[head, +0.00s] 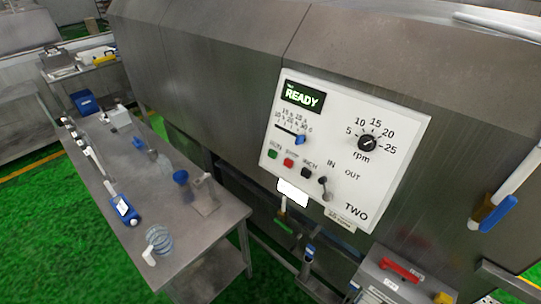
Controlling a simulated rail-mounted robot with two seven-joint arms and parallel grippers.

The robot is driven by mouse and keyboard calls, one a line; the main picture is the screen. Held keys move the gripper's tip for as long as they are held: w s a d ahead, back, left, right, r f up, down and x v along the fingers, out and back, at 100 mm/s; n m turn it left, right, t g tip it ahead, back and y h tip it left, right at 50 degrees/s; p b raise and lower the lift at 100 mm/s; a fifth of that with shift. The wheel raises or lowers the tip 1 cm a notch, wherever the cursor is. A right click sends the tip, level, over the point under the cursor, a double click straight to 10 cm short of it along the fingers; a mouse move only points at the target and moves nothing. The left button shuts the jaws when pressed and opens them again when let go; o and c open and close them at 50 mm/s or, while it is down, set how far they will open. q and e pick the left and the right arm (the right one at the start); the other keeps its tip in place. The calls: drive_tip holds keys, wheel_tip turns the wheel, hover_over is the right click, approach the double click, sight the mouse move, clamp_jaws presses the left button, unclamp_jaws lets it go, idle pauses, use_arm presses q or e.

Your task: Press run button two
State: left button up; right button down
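The white control panel (341,205) marked "TWO" is fixed to the front of the steel drum housing, right of the picture's middle. Its green run button (272,154) is at the panel's lower left, left of a red stop button (288,162) and a black inch button (305,172). The display (303,96) reads "READY" in green. A black rpm dial (368,143), a blue-knobbed slider (299,140) and an IN/OUT lever (325,188) are also on the panel. Nothing covers the run button. Neither of my grippers is in view.
A steel table (195,240) with bottles, a blue device (124,209) and a clear jug (159,239) stands at the left. A blue-handled valve (497,214) juts out at the right. A box with a red handle (400,268) sits below the panel. Green floor shows at the lower left.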

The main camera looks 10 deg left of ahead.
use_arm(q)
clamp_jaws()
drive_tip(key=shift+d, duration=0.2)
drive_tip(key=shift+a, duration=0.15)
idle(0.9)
